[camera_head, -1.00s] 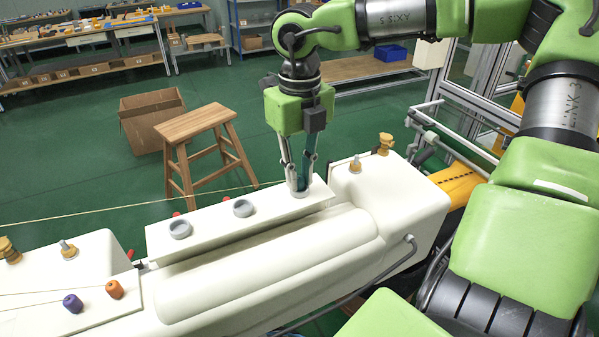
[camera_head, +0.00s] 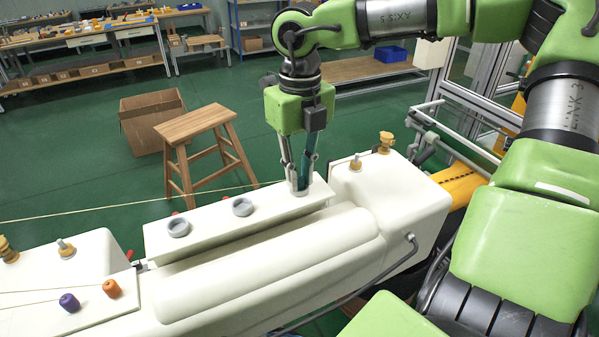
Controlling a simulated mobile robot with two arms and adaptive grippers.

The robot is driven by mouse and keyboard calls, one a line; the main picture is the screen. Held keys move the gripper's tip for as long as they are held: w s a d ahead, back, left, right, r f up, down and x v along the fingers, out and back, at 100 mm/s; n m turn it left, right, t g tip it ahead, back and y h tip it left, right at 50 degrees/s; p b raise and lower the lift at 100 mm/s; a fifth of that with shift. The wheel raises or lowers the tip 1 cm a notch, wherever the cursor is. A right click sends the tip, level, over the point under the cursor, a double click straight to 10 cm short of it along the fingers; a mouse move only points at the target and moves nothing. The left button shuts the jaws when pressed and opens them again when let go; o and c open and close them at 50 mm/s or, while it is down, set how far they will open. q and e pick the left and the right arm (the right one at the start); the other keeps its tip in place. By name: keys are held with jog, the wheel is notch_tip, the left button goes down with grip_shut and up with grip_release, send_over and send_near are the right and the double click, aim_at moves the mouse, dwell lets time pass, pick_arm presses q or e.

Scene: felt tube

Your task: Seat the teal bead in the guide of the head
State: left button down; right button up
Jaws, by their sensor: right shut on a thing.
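My right gripper (camera_head: 299,180) points straight down at the right end of the long white head (camera_head: 215,226), with its tips at a pale grey ring-like guide (camera_head: 299,191). It is shut on the teal bead, which is mostly hidden by the fingers. Teal colour shows along the fingers, but I cannot tell bead from finger there, or whether the bead is inside the guide. Two more grey ring guides, a left one (camera_head: 178,227) and a middle one (camera_head: 242,207), stand empty on the head. My left gripper is out of view.
A purple bead (camera_head: 69,302) and an orange bead (camera_head: 112,289) sit on a white plate at lower left, by thin cords. Brass-coloured fittings (camera_head: 386,142) stand on the white machine's ends. A wooden stool (camera_head: 195,122) and cardboard box (camera_head: 150,118) stand behind.

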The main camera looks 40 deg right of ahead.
aim_at(300, 179)
jog(key=o, duration=0.8)
notch_tip(300, 179, up, 12)
dwell(0.8)
